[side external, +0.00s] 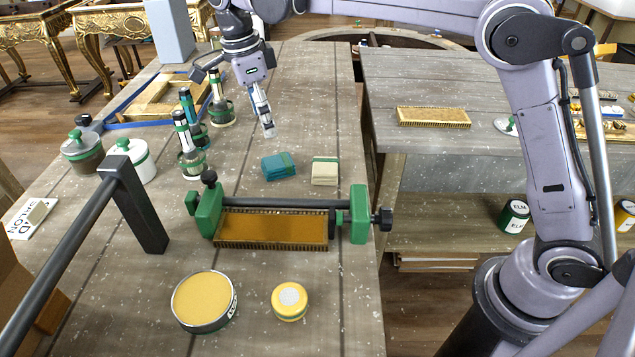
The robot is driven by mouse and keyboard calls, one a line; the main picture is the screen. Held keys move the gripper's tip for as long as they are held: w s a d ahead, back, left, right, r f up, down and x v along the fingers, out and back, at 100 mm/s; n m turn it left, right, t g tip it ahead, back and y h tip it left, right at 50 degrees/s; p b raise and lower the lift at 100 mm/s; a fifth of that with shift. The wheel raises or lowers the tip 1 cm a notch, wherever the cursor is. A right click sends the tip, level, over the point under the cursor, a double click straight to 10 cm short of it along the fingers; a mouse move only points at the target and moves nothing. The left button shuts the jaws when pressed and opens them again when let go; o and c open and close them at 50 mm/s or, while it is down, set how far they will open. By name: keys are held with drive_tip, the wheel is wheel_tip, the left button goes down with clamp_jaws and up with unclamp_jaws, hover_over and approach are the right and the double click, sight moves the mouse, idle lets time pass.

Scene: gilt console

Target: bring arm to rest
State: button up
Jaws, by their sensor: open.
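My gripper (235,97) hangs in the air above the far half of the grey wooden table (305,100), at the end of my arm. Its fingers are apart and nothing shows between them. One finger points down and to the right, the other to the left. In this view the gripper appears just beside and above several brush-like bottles (222,108). I cannot tell from this one view how far it is from them.
A green-ended clamp (209,212) holds a brown pad (270,230). A gold tin (203,299) and yellow jar (289,299) stand in front. A dark bar (135,205) rises at left. The table's far middle is clear.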

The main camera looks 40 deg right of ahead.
sight(277, 161)
drive_tip(key=shift+r, duration=0.4)
drive_tip(key=shift+f, duration=0.15)
drive_tip(key=f, duration=0.4)
drive_tip(key=d+f, duration=0.1)
drive_tip(key=f, duration=0.6)
drive_tip(key=shift+s+d+f, duration=0.3)
drive_tip(key=shift+f, duration=0.1)
drive_tip(key=shift+r, duration=0.2)
